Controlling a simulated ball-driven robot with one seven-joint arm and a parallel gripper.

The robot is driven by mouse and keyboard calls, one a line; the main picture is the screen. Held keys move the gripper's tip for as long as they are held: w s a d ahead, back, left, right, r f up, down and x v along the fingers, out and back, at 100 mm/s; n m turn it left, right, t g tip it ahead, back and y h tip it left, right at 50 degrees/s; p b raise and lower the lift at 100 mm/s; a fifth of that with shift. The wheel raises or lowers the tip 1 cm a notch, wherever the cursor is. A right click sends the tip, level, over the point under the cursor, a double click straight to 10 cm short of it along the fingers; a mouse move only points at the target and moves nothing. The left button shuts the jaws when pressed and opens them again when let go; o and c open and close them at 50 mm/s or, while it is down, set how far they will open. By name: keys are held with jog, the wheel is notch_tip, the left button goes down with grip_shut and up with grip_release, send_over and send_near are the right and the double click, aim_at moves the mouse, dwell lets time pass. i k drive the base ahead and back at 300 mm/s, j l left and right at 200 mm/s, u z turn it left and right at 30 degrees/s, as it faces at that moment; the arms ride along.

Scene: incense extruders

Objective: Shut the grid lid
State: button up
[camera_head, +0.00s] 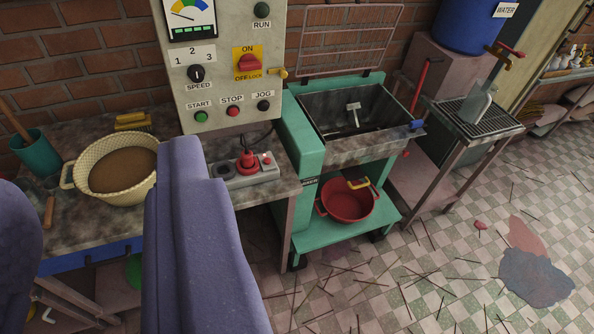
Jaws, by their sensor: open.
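The grid lid (350,38), a thin pinkish wire frame with several bars, stands raised against the brick wall at the back of the hopper. Its lower edge meets the rear rim of the hopper (318,107). The hopper is an open dark metal trough on a teal machine (302,135), and a pale T-shaped part (353,112) shows inside it. My gripper is not in view; only large purple-blue parts of my arm show at the lower left, apart from the lid.
A control panel (222,60) stands left of the hopper. A red bowl (346,205) sits on the machine's lower shelf. A cream basket (118,165) stands on the left bench. A drain table (478,118) and blue water barrel (468,25) stand right. Thin sticks and a puddle (535,270) lie on the floor.

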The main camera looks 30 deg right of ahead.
aim_at(306, 77)
jog(key=i+l, duration=0.35)
jog(key=l, duration=0.15)
jog(key=i+l, duration=0.35)
jog(key=l, duration=0.15)
jog(key=i+l, duration=0.3)
jog(key=l, duration=0.2)
jog(key=i+l, duration=0.35)
jog(key=l, duration=0.15)
jog(key=i+l, duration=0.7)
jog(key=l, duration=0.25)
